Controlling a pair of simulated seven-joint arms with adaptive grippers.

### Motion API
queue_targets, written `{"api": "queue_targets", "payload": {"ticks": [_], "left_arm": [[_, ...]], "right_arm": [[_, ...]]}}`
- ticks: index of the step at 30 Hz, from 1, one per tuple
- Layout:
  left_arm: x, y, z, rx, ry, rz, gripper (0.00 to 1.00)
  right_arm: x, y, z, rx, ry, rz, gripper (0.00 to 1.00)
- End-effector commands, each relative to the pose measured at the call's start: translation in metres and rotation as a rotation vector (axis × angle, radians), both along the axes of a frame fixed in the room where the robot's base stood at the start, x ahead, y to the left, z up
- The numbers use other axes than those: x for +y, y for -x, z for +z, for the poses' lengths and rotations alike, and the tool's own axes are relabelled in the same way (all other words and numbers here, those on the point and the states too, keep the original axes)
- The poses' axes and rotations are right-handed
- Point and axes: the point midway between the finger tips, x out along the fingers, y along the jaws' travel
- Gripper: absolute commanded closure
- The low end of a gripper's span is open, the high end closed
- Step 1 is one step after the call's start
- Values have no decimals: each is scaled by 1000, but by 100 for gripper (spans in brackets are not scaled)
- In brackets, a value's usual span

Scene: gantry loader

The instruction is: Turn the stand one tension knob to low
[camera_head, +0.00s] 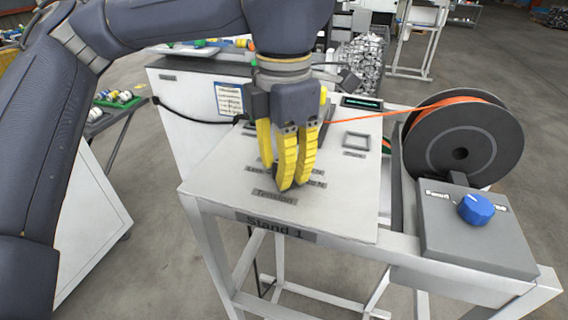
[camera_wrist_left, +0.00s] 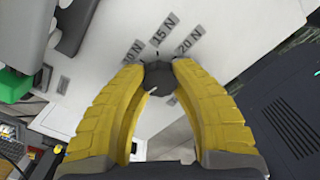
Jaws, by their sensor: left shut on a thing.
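The stand one panel (camera_head: 215,185) is a pale tilted top with a "Tension" label (camera_head: 274,197) and a "Stand 1" label (camera_head: 275,227) on its front edge. My left gripper (camera_head: 290,186) points down at the panel just above the "Tension" label, its yellow fingers close together. In the left wrist view the fingers (camera_wrist_left: 158,75) are shut on the dark tension knob (camera_wrist_left: 158,78), one finger on each side. Labels reading 15 N (camera_wrist_left: 163,30) and 20 N (camera_wrist_left: 188,42) show beyond it, with another partly hidden by a finger. In the head view the fingers hide the knob. My right gripper is not in view.
A dark spool with orange filament (camera_head: 460,140) stands right of the panel, its strand running left behind my gripper. A grey box with a blue knob (camera_head: 476,209) is at the right front. A small display (camera_head: 361,103) sits at the panel's back.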

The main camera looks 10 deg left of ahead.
Motion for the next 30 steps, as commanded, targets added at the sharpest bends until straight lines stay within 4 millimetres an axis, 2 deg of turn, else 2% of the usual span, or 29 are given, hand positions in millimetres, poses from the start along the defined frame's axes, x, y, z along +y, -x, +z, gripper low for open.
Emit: {"api": "queue_targets", "payload": {"ticks": [12, 29, 30], "left_arm": [[1, 1, -1, 3, -3, 185, 100], [1, 1, -1, 3, -4, 214, 100], [1, 1, -1, 3, -4, 214, 72]], "right_arm": [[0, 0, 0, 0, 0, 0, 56], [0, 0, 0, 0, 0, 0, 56], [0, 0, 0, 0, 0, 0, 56]]}}
